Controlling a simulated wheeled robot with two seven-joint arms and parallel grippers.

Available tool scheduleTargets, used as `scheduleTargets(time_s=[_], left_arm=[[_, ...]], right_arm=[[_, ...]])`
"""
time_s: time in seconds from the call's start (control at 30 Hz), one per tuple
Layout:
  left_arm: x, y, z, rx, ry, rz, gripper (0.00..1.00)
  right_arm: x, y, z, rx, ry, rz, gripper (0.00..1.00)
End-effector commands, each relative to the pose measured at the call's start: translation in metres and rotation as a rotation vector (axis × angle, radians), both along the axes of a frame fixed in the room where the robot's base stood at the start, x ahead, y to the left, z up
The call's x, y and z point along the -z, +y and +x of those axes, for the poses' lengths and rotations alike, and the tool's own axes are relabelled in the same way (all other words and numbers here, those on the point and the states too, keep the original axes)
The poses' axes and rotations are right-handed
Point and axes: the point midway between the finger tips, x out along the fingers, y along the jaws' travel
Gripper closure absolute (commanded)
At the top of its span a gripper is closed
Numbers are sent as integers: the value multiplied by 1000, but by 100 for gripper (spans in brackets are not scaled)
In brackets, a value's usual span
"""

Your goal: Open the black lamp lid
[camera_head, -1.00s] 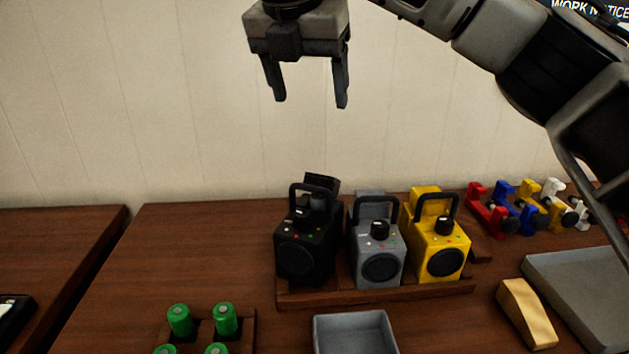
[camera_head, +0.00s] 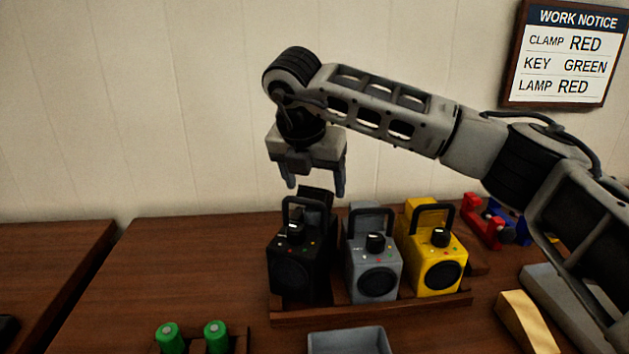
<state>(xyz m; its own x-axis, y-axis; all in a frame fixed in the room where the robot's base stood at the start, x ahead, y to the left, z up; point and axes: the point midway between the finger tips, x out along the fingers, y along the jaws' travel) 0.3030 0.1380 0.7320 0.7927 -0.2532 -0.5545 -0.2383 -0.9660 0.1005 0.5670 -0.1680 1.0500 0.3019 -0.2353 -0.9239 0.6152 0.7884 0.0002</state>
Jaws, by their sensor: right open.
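The black lamp (camera_head: 291,262) stands at the left end of a row of three lamps on a wooden tray (camera_head: 372,311). It has a black handle, a knob and a round front. Its black lid (camera_head: 317,194) stands up tilted at the back, behind the handle. My right gripper (camera_head: 314,188) is open and empty, pointing down just above and behind the black lamp's top, close to the lid. I cannot tell whether a finger touches the lid. My left gripper is not in view.
Beside the black lamp stand a grey lamp (camera_head: 374,270) and a yellow lamp (camera_head: 437,265). Green cylinders (camera_head: 216,336), a grey bin (camera_head: 348,341) and a tan block (camera_head: 526,322) are in front. Clamps (camera_head: 484,222) and a work notice (camera_head: 566,56) are at right.

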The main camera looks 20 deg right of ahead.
Motion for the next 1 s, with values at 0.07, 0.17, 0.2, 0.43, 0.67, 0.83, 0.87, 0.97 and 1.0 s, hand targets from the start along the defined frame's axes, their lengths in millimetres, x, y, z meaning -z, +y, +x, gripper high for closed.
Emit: scheduleTargets(time_s=[0.07, 0.17, 0.2, 0.43, 0.67, 0.83, 0.87, 0.97, 1.0], left_arm=[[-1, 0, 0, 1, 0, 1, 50], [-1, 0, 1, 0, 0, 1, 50], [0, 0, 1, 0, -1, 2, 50], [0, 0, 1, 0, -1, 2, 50], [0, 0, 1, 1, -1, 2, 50], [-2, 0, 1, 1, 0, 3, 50], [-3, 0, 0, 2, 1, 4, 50], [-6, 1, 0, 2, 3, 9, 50], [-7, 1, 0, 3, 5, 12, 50]], right_arm=[[5, -2, 2, 0, 1, 0, 29], [8, -2, 3, 0, 0, 0, 29], [9, -2, 3, 0, -1, 1, 29], [9, -3, 3, 0, 0, 0, 35], [9, -2, 3, 0, 0, 0, 74], [8, -3, 4, 2, 10, 7, 74], [7, -3, 4, 2, 14, 11, 74], [6, -5, 5, 3, 39, 29, 74], [5, -5, 6, 4, 52, 40, 74]])
